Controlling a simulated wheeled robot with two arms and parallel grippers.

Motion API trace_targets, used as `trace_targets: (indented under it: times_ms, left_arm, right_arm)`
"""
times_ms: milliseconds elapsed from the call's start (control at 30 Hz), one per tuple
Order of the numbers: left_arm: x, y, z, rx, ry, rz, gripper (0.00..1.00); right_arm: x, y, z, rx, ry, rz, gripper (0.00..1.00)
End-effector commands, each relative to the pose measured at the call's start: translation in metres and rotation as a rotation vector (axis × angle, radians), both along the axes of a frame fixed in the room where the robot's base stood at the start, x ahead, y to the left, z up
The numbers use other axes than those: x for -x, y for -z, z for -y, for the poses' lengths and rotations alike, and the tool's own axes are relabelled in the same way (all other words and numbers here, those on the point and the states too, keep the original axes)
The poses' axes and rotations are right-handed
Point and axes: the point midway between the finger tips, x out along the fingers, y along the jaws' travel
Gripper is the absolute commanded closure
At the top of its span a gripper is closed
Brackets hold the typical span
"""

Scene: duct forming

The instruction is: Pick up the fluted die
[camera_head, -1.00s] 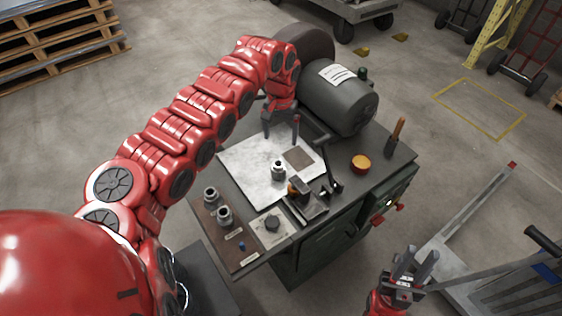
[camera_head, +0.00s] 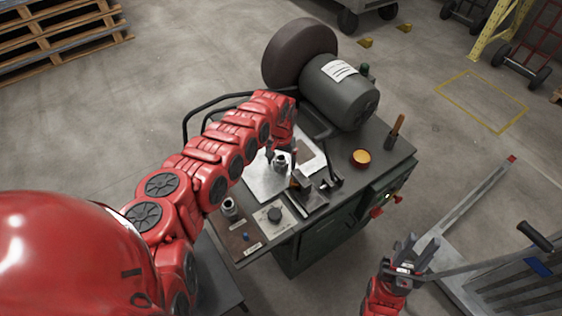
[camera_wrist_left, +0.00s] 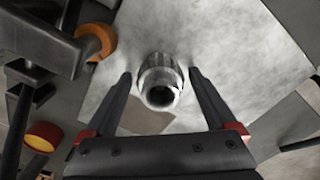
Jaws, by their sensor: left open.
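A grey metal die (camera_head: 281,161) stands upright on a pale sheet (camera_head: 262,188) on the workbench. In the left wrist view the same die (camera_wrist_left: 160,82) shows a round body with a dark hole, between the two black fingertips. There is a gap on both sides. My left gripper (camera_head: 282,150) is open and reaches down over it; it also shows in the left wrist view (camera_wrist_left: 160,78). Another metal die (camera_head: 230,207) stands on the brown strip at the bench's front left. My right gripper (camera_head: 416,247) is open and empty, right of the bench.
A dark clamp-like fixture (camera_head: 312,195) with an orange ring (camera_wrist_left: 96,42) stands close beside the die. A grey motor (camera_head: 340,90) and large wheel (camera_head: 298,52) fill the back. A small plate with a dark knob (camera_head: 274,214) and an orange button (camera_head: 361,157) are nearby.

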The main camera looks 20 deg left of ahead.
Motion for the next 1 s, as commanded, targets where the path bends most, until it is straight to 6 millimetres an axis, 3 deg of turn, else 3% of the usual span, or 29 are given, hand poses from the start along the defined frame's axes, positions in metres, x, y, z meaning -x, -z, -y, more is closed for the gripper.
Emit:
trace_targets:
  times_ms: [267,733,767,1000]
  left_arm:
    - [-0.001,0.0019,-0.001,-0.001,-0.001,0.003,0.12]
    - [-0.001,0.0018,-0.0007,-0.001,-0.001,0.003,0.96]
    - [-0.001,0.0017,-0.0008,-0.001,-0.001,0.003,1.0]
    - [-0.0012,0.0014,-0.0007,-0.001,-0.001,0.003,1.0]
  right_arm:
    - [0.0,0.0,0.0,0.0,0.0,0.0,0.67]
    - [0.0,0.0,0.0,0.0,0.0,0.0,0.67]
    - [0.0,0.0001,0.0,0.0,0.0,0.0,0.67]
    - [0.0001,-0.0002,0.0,0.0,0.0,0.0,0.67]
